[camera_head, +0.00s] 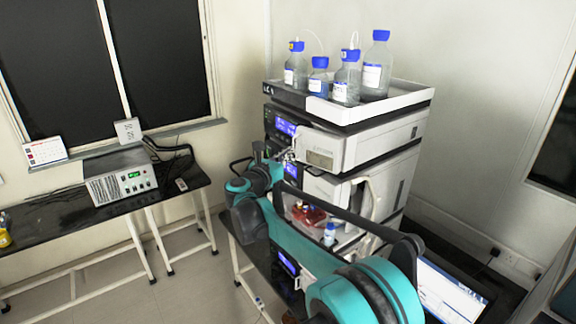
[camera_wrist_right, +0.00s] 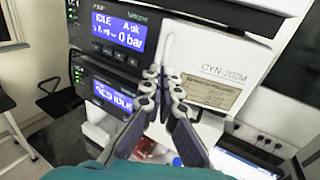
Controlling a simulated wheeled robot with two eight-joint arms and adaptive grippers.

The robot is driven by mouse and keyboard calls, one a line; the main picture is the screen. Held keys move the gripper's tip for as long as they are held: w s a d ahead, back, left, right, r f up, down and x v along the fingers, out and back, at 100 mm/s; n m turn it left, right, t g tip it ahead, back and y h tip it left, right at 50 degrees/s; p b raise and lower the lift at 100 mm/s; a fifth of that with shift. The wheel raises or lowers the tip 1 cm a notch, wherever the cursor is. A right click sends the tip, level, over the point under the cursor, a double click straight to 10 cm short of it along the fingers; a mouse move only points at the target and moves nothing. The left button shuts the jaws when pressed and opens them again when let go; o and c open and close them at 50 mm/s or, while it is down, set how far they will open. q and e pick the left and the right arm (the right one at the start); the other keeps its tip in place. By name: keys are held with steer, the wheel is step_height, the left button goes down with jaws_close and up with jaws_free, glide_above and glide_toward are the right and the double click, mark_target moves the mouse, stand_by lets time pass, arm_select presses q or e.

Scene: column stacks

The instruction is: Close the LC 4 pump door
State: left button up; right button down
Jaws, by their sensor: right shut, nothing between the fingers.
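The LC stack stands in the head view, with the pump module at its top, under the bottle tray. The pump's display (camera_head: 285,125) is lit blue; in the right wrist view the display (camera_wrist_right: 117,32) reads idle and 0 bar. The white pump door (camera_head: 319,149), with a label, is right of the display; I cannot tell how far it stands out. In the right wrist view the door (camera_wrist_right: 215,68) fills the upper right. My right gripper (camera_head: 288,157) is at the front of the stack by the door's lower left. Its fingers (camera_wrist_right: 165,80) are shut and empty. My left gripper is not in view.
Several blue-capped bottles (camera_head: 347,77) stand in the white tray (camera_head: 385,104) on top. Below the pump are more modules and a red item (camera_head: 308,214). A laptop (camera_head: 446,291) lies at lower right. A side bench with a grey box (camera_head: 121,183) is at left.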

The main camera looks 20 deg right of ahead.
mark_target(298, 146)
steer(key=shift+w+d+m+g+h, duration=0.4)
steer(key=shift+w+m+g+h, duration=0.1)
steer(key=shift+w+g, duration=0.1)
steer(key=shift+w+d+m+g+h, duration=0.35)
steer(key=shift+w+m+g+h, duration=0.15)
steer(key=shift+w+g, duration=0.1)
steer(key=shift+w+d, duration=0.5)
steer(key=shift+d, duration=0.05)
